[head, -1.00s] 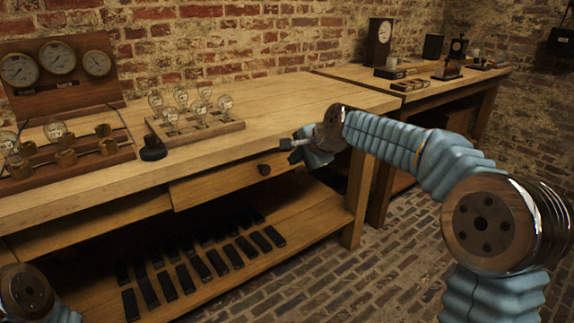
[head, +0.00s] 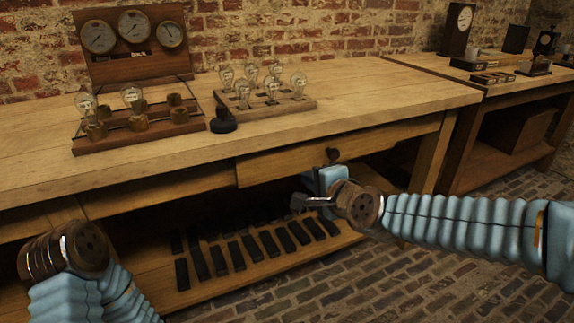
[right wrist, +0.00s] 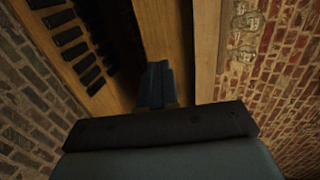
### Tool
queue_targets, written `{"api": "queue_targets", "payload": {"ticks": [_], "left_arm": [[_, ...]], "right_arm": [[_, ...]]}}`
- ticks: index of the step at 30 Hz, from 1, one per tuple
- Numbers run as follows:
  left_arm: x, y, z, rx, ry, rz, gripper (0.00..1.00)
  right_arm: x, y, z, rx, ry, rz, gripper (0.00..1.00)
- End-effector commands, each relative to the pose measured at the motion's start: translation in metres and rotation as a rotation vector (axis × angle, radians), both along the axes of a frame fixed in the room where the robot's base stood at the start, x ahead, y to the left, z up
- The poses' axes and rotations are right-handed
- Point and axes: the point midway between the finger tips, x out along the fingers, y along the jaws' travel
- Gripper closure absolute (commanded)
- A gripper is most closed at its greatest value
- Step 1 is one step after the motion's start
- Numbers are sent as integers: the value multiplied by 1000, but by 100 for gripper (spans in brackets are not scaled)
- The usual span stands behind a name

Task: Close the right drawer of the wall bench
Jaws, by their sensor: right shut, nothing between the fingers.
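The right drawer (head: 285,165) is in the front of the wall bench (head: 130,170), under the top, with a dark round knob (head: 332,155). Its front seems to stand slightly proud of the bench at its left end; how far it is open is hard to tell. My right gripper (head: 300,201) is in front of and below the drawer, near the knob, and looks apart from it. In the right wrist view its fingers (right wrist: 157,85) are shut and empty, beside the bench's wood. My left arm shows at lower left, but its gripper is out of view.
A bulb rack (head: 270,105), a dark round-based object (head: 222,122), a brass-post board (head: 140,130) and a gauge panel (head: 133,40) stand on the bench. Several black blocks (head: 248,247) lie on the lower shelf (head: 160,298). Another bench (head: 500,100) stands at right. The brick floor is clear.

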Motion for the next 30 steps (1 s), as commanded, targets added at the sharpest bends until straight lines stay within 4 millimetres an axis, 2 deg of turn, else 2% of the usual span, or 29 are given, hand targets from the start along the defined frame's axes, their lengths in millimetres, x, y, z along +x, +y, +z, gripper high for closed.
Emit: {"api": "queue_targets", "payload": {"ticks": [3, 11, 15, 21, 30], "left_arm": [[0, 2, -6, 2, -1, 3, 19], [1, 3, -9, 4, -2, 5, 19], [1, 2, -4, 3, 0, 4, 19], [0, 1, -2, 2, 0, 2, 19], [0, 1, -3, 1, 0, 1, 19]], "right_arm": [[23, 9, -11, -2, 4, 1, 100], [72, 26, -26, -1, 4, 0, 100], [92, 33, -23, -1, 2, 0, 100], [105, 38, -23, -1, 1, 1, 100], [107, 39, -23, 0, 1, 1, 100]]}}
